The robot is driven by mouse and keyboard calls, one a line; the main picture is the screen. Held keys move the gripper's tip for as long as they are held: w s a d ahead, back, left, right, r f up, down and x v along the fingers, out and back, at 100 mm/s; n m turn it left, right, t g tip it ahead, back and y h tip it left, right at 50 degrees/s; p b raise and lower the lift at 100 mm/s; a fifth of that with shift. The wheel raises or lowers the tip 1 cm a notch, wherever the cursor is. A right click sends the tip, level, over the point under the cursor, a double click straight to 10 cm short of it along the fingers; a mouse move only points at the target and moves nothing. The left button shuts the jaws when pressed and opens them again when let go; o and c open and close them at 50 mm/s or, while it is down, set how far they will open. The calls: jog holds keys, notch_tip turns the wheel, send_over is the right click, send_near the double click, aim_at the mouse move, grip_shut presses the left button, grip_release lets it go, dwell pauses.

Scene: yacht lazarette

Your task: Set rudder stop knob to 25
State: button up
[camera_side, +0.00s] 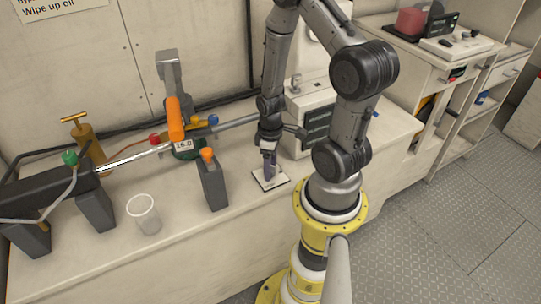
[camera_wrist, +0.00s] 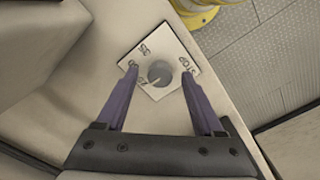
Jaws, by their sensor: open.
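The rudder stop knob (camera_wrist: 160,73) is a round grey knob on a white square plate (camera_wrist: 148,48) with dark markings. One marking reads like 35 and another like STOP; the others are too blurred to read surely. A dark line on the knob points toward the lower left marking in the wrist view. My gripper (camera_wrist: 159,75) is open, with one purple finger on each side of the knob, apart from it in that view. In the side view my gripper (camera_side: 269,172) points down over the plate (camera_side: 272,183) and hides the knob.
A grey block with an orange knob (camera_side: 207,153) stands left of the plate. A clear cup (camera_side: 144,214), a hydraulic cylinder with a rod (camera_side: 140,158) and a brass pump (camera_side: 84,140) are farther left. A white box with a dark panel (camera_side: 312,125) stands behind right. The bench front is clear.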

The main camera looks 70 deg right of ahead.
notch_tip(320, 180, up, 14)
jog(key=shift+f, duration=0.25)
dwell(0.6)
jog(key=w+a+r+n+t+h, duration=0.1)
jog(key=w+a+r+n+t, duration=0.15)
jog(key=r, duration=0.25)
jog(key=w+a+r+n+t, duration=0.1)
jog(key=w+a+r, duration=0.1)
jog(key=a+r, duration=0.2)
jog(key=s+a+r+m+t+y, duration=0.1)
jog(key=s+a+r+m+t, duration=0.1)
jog(key=s+a+r, duration=0.4)
jog(key=shift+s+a+r+m, duration=0.25)
jog(key=shift+a+r+m, duration=0.35)
jog(key=shift+a+m, duration=0.25)
